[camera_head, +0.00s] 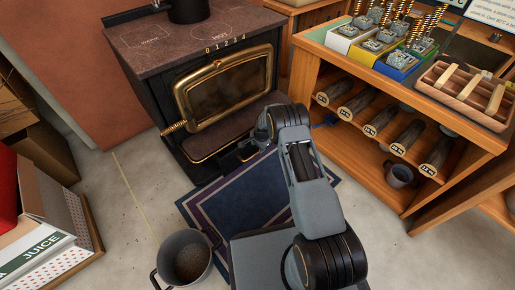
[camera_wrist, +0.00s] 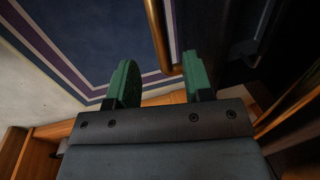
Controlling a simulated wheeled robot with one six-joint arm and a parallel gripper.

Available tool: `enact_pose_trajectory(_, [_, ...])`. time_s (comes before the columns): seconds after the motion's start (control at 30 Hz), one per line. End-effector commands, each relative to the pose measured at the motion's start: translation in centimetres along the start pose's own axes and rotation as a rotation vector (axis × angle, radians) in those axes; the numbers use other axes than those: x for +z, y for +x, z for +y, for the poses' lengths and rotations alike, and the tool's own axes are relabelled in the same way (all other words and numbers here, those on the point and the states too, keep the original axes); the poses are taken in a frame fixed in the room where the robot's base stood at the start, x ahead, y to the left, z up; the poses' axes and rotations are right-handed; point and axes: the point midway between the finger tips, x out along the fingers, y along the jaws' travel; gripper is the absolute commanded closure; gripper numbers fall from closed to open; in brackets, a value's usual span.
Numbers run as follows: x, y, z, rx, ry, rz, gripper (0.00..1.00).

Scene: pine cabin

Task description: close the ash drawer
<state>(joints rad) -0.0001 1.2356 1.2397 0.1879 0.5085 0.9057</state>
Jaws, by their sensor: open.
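The black stove (camera_head: 150,75) has a brass-framed glass door (camera_head: 225,85) that looks shut. Its low front (camera_head: 205,165), with a brass trim line, is where the ash drawer would sit. My arm hides much of that area, so I cannot tell how far the drawer is out. My gripper (camera_wrist: 160,82) has two green fingers spread apart with nothing between them. A brass bar (camera_wrist: 158,35) shows just beyond the fingers, apparently not gripped. In the head view my gripper is low at the stove's front right, mostly hidden by my wrist.
A blue bordered rug (camera_head: 215,205) lies before the stove. A grey pot (camera_head: 185,257) stands at the rug's left edge. A wooden shelf unit (camera_head: 345,140) with logs is on the right. Boxes (camera_head: 45,220) stand at left. Bare floor (camera_head: 130,200) lies between the boxes and rug.

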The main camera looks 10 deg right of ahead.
Motion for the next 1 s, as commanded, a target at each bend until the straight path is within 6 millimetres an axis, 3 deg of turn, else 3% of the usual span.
enact_pose_trajectory(0.03, [0.0, -1.7, -0.1, -0.001, 0.0, 0.0, 0.53])
enact_pose_trajectory(0.1, [0.0, -3.0, -0.1, -0.001, 0.0, 0.0, 0.53])
enact_pose_trajectory(0.4, [0.0, -7.1, -0.1, -0.001, 0.0, 0.0, 0.53])
enact_pose_trajectory(1.0, [0.1, -8.4, -0.1, -0.001, -0.005, 0.0, 0.55])
